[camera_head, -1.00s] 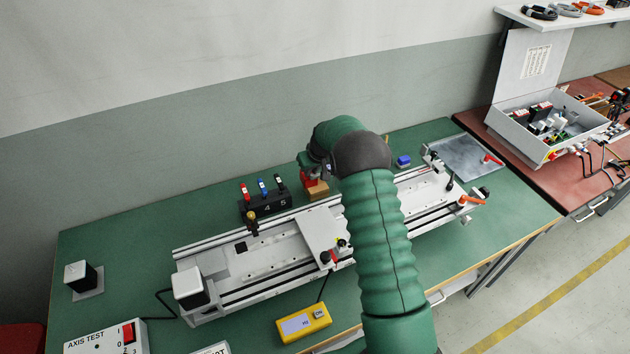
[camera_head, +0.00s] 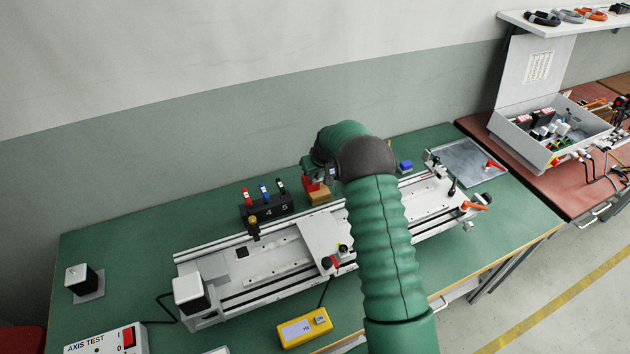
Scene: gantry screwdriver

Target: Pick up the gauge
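My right arm comes in from the bottom right and bends over the bench. My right gripper (camera_head: 322,176) is at the back of the bench, partly hidden by its own wrist. It is beside a small red thing (camera_head: 311,187) on a wooden block (camera_head: 319,198). I cannot tell whether this red thing is the gauge, or whether the fingers touch it or are closed on it. A yellow box with a small display (camera_head: 305,327), possibly a meter, lies at the bench's front edge, apart from the gripper. My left gripper is not in view.
A long linear-rail gantry (camera_head: 275,270) fills the middle of the green bench (camera_head: 130,250). A blue piece (camera_head: 405,166) lies to the right. The bench's back left is free.

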